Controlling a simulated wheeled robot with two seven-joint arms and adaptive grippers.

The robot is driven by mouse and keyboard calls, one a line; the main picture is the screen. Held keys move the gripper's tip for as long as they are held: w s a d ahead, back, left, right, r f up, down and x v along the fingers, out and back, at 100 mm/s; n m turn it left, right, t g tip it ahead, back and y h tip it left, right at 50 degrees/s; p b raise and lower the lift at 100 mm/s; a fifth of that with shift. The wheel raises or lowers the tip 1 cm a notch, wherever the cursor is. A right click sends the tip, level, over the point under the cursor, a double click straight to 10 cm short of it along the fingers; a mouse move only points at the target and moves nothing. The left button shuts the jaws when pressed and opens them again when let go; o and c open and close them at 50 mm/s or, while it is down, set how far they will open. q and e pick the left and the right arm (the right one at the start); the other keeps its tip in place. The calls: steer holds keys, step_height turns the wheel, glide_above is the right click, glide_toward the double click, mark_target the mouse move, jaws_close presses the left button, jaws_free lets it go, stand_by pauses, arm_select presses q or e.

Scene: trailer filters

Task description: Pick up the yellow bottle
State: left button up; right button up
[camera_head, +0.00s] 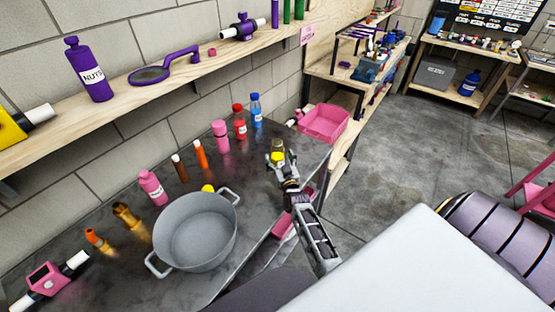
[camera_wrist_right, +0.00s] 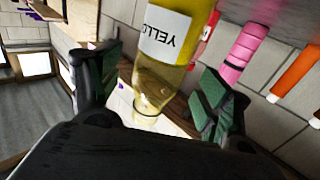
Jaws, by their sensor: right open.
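The yellow bottle (camera_head: 278,157) stands near the right end of the grey metal table, at my right gripper (camera_head: 276,163). My right gripper (camera_wrist_right: 155,90) is open, with one green-padded finger on each side of the bottle. Gaps seem to show between the fingers and the bottle; whether either finger touches it I cannot tell. My left gripper is not in view.
A grey pot (camera_head: 196,232) stands on the table (camera_head: 120,262) left of my right arm. Pink (camera_head: 221,136), red (camera_head: 239,122) and blue (camera_head: 256,108) bottles stand behind the gripper. A pink bin (camera_head: 324,123) is to the right. A wooden shelf (camera_head: 150,88) runs along the wall.

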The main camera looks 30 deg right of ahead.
mark_target(278, 139)
steer(key=shift+b+x, duration=0.85)
steer(key=shift+x, duration=0.75)
steer(key=shift+s, duration=0.1)
steer(key=c, duration=1.3)
steer(key=shift+r, duration=0.4)
steer(key=shift+r, duration=4.6)
steer(key=shift+r, duration=0.1)
